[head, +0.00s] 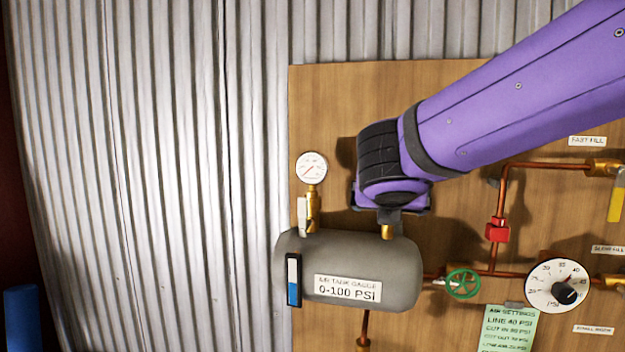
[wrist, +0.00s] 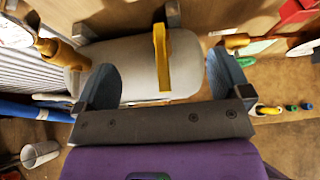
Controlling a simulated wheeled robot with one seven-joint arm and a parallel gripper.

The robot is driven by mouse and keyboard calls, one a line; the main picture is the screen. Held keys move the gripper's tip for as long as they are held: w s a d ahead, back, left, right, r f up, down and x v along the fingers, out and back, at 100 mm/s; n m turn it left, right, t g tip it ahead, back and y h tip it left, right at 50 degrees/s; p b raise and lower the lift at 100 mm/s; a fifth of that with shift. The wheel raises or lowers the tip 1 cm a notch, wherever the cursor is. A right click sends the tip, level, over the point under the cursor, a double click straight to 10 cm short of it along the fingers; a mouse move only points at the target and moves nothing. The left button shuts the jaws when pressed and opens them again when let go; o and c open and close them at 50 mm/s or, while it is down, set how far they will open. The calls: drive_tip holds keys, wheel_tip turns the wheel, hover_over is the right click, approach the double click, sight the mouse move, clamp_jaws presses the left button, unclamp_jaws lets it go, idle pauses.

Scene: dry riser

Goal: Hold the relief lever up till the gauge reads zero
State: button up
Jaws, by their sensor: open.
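The grey air tank (head: 400,270), labelled 0-100 PSI, hangs on the wooden board. A round white gauge (head: 311,167) with a red needle stands on a brass stem at its left end; its reading is too small to tell. A pale grey lever-like piece (head: 302,214) is beside that stem. A brass fitting (head: 388,231) stands at the tank's right end, mostly hidden by my wrist. In the wrist view, my gripper (wrist: 163,82) is open, with an upright yellow bar (wrist: 162,60) between and beyond its fingers, apart from both. I cannot tell whether this bar is the relief lever.
Right of the tank are a green handwheel (head: 462,283), a red valve (head: 497,230) on copper pipe and a black-knobbed dial (head: 557,285). A green settings card (head: 508,328) hangs below. Bare corrugated wall (head: 150,170) lies left of the board.

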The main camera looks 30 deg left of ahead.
drive_tip(key=s, duration=0.2)
drive_tip(key=s+d, duration=0.1)
drive_tip(key=s, duration=0.2)
drive_tip(key=shift+s+d, duration=0.2)
drive_tip(key=shift+s, duration=0.1)
drive_tip(key=d+m+g+h, duration=0.3)
drive_tip(key=d+m+h, duration=0.2)
drive_tip(key=d+m, duration=1.85)
drive_tip(key=s+d+f+m+g+y, duration=0.1)
drive_tip(key=s+d+f+m, duration=0.2)
drive_tip(key=s+d+m, duration=0.4)
drive_tip(key=s+d+f+m+g+y, duration=0.1)
drive_tip(key=s+d+f+m+g, duration=0.1)
drive_tip(key=s+d+m, duration=0.6)
drive_tip(key=d+f, duration=0.1)
drive_tip(key=d, duration=0.4)
drive_tip(key=shift+s+d+f+g, duration=0.2)
drive_tip(key=shift+f+g, duration=0.1)
drive_tip(key=shift+f, duration=0.1)
